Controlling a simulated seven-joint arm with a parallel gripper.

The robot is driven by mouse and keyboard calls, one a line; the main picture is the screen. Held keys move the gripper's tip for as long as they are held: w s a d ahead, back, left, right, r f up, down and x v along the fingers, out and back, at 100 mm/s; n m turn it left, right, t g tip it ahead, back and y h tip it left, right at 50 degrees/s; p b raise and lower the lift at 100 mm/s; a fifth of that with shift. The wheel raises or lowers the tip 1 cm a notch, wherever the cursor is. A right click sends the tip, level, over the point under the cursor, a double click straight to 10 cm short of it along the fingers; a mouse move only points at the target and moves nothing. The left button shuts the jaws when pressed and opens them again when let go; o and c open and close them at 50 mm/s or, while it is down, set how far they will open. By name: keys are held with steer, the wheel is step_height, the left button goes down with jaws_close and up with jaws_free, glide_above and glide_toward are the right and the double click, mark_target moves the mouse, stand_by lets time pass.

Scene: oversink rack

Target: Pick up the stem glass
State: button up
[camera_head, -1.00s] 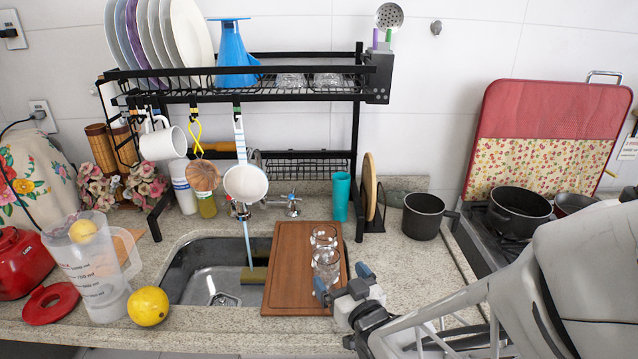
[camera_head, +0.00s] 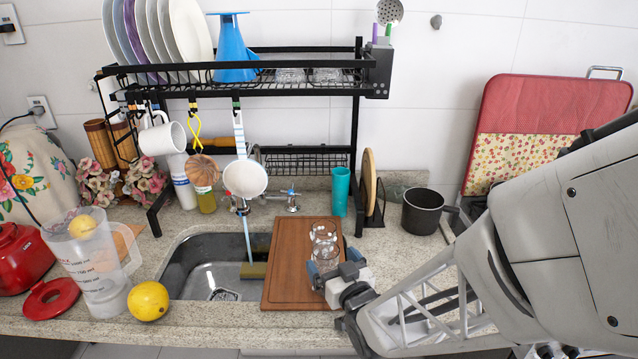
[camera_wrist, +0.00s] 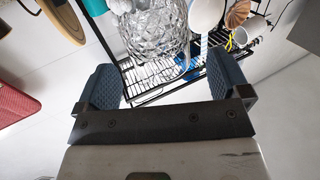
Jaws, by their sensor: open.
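The clear stem glass (camera_head: 324,240) stands on the brown cutting board (camera_head: 285,265) in the head view. Its outline is faint and its lower part is partly hidden by my gripper (camera_head: 335,268). In the wrist view a faceted clear glass (camera_wrist: 155,32) shows at the top, between the lines of my two blue finger pads. My gripper (camera_wrist: 162,68) is open, with the fingers to either side of the glass. I cannot tell whether either pad touches it.
The sink (camera_head: 205,265) lies left of the board. A yellow lemon (camera_head: 148,301) and a clear jug (camera_head: 95,270) stand farther left. A black rack (camera_head: 357,150), a teal cup (camera_head: 341,190) and a dark pot (camera_head: 422,212) stand behind.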

steer(key=shift+x, duration=1.75)
steer(key=shift+r, duration=0.1)
steer(key=c, duration=1.1)
